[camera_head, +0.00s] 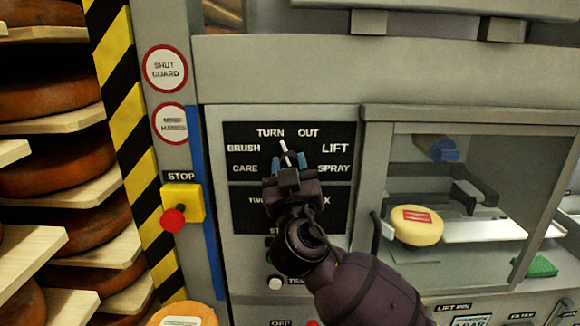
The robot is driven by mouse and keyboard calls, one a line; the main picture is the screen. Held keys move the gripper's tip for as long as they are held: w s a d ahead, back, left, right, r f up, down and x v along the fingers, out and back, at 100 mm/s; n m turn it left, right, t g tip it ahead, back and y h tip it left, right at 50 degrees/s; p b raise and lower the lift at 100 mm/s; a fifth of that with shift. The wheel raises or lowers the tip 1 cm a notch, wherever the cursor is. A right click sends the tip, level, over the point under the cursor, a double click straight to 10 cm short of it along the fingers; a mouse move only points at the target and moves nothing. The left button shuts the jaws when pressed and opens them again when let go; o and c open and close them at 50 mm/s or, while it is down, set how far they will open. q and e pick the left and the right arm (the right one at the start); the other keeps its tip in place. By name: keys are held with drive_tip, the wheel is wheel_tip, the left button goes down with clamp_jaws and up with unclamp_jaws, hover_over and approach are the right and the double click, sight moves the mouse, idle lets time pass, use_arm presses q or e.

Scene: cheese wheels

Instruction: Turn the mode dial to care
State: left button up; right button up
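The mode dial (285,152) is on a black panel (248,134) on the machine's front. Its white pointer points nearly straight up, between the words TURN and OUT. The word CARE (245,168) is at the lower left of the dial, below BRUSH; LIFT and SPRAY are on the right. My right gripper (290,162) reaches up from below, its blue-tipped fingers apart, one on each side of the dial. Its body hides the dial's lower part, and I cannot tell whether the fingers touch it. My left gripper is not in view.
A yellow box with a red stop button (173,219) sits left of the panel. Shelves of cheese wheels (58,165) stand at the left. A glazed chamber at the right holds a yellow cheese (416,226). More buttons are below my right gripper.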

drive_tip(key=shift+c, duration=1.2)
drive_tip(key=shift+n, duration=0.3)
drive_tip(key=shift+d+n+y+b, duration=0.1)
drive_tip(key=shift+n+y+b, duration=0.3)
drive_tip(key=shift+n+y, duration=0.55)
drive_tip(key=n+g+y, duration=0.1)
drive_tip(key=n, duration=0.4)
drive_tip(key=shift+r+g+y+p, duration=0.15)
drive_tip(key=shift+g+y+p, duration=0.15)
drive_tip(key=shift+g+y, duration=0.1)
drive_tip(key=n, duration=0.3)
drive_tip(key=shift+d+n+g+y, duration=0.1)
drive_tip(key=shift+n+g+y, duration=0.25)
drive_tip(key=shift+g, duration=0.05)
drive_tip(key=n+g, duration=0.1)
drive_tip(key=n, duration=0.1)
drive_tip(key=n+g, duration=0.1)
drive_tip(key=n, duration=0.2)
drive_tip(key=shift+r+y, duration=0.1)
drive_tip(key=shift+y, duration=0.3)
drive_tip(key=shift+n+g+h, duration=0.4)
drive_tip(key=shift+n+g, duration=0.5)
drive_tip(key=shift+n, duration=1.5)
